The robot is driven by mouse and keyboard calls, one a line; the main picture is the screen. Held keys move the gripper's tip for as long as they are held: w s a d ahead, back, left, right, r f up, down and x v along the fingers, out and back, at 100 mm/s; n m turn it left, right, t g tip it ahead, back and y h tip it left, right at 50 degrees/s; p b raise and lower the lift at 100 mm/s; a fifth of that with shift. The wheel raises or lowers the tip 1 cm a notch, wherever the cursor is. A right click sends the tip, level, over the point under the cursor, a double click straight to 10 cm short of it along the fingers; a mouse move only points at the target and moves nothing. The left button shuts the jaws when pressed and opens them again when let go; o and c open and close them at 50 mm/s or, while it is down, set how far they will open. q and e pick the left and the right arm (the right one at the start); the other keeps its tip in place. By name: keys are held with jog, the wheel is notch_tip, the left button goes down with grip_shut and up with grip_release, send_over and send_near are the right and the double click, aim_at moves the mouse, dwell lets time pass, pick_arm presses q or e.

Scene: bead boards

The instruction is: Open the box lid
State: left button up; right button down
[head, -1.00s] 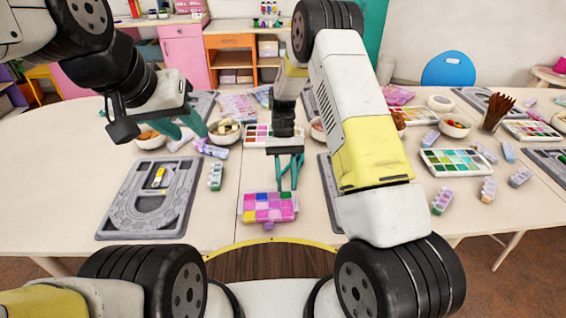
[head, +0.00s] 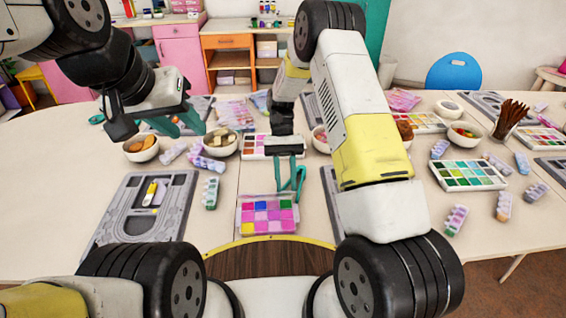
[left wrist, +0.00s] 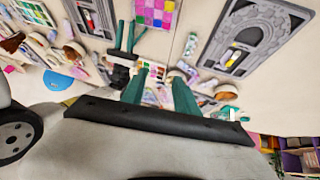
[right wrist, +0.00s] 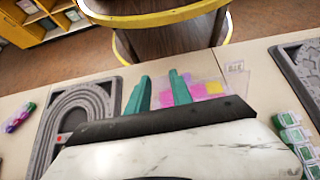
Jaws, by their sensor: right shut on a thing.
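The bead box (head: 266,218) has pink, purple, blue and yellow compartments and lies near the front edge of the table. A clear lid shows faintly along its back edge. My right gripper (head: 290,190) is at that back edge, its green fingers shut on the lid; the exact contact is hard to see. In the right wrist view the fingers (right wrist: 160,92) stand in front of the box's clear, pink-tinted part (right wrist: 196,90). My left gripper (head: 176,124) is open and empty, above the table to the left. The box also shows in the left wrist view (left wrist: 155,12).
A grey bead board (head: 120,222) lies left of the box, and another (head: 331,190) lies right, partly hidden by my right arm. Bowls (head: 222,143), colour trays (head: 468,172) and bead strips (head: 211,192) are around.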

aim_at(265, 196)
dwell(0.8)
pick_arm(q)
jog(key=shift+f, duration=0.15)
jog(key=c, duration=0.6)
jog(key=shift+w+f+g, duration=0.1)
jog(key=shift+f+g, duration=0.2)
jog(key=shift+f, duration=0.05)
grip_shut()
jog(key=w+d+f+n+h, duration=0.2)
jog(key=f+n+h, duration=0.3)
jog(key=f+n, duration=0.5)
jog(key=w+d+f+n+g+h, duration=0.1)
jog(key=w+d+f+n+h, duration=0.1)
jog(key=f+n+h, duration=0.4)
jog(key=w+d+f+n+h, duration=0.2)
jog(key=f+n+h, duration=0.4)
jog(key=f+n, duration=0.8)
jog(key=shift+d+f+n+g, duration=0.1)
jog(key=shift+d+n+g, duration=0.25)
jog(key=shift+n, duration=0.55)
jog(key=x, duration=1)
